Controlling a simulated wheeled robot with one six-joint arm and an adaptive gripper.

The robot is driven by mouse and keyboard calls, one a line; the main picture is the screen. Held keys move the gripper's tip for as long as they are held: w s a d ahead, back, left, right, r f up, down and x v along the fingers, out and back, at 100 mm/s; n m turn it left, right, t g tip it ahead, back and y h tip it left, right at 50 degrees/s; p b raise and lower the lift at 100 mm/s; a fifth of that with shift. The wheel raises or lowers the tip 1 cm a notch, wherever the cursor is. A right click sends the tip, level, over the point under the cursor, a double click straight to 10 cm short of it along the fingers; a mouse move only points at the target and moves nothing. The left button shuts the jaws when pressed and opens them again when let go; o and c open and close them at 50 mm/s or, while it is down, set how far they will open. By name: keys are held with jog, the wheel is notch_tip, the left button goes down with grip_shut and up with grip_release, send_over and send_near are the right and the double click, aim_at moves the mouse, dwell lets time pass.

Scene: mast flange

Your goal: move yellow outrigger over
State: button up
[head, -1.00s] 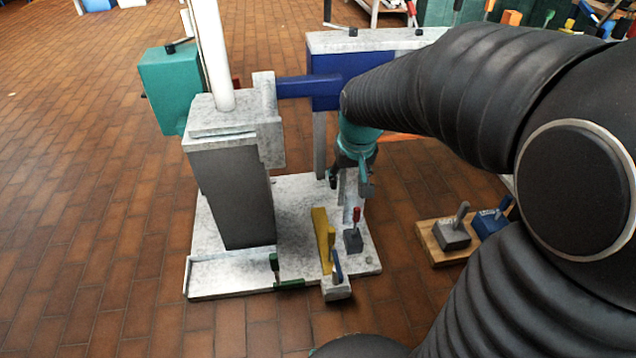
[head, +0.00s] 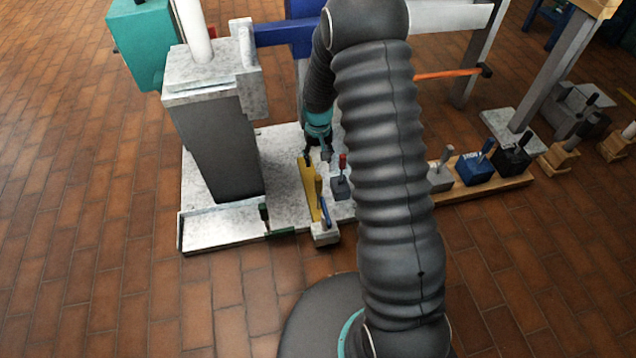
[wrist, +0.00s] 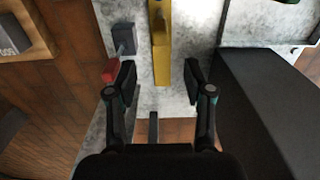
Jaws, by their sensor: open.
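The yellow outrigger (head: 307,178) is a narrow yellow bar with an upright yellow handle, lying on the pale speckled base plate (head: 222,226). In the wrist view the yellow outrigger (wrist: 162,45) runs from the top edge down to between my fingertips. My gripper (head: 317,157) is open at its far end, and in the wrist view my gripper (wrist: 160,74) has a finger on each side with gaps. Whether its tips are level with the bar I cannot tell. My arm hides part of the plate's right side.
A grey block with a red handle (head: 341,187) stands close right of the outrigger; in the wrist view its red handle (wrist: 110,70) is beside my left finger. A dark grey column (head: 210,150) stands left. A blue-handled pale block (head: 325,233) is at the near end.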

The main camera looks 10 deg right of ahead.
aim_at(318, 183)
notch_tip(318, 183, down, 13)
jog(key=shift+f, duration=0.15)
dwell(0.4)
grip_shut()
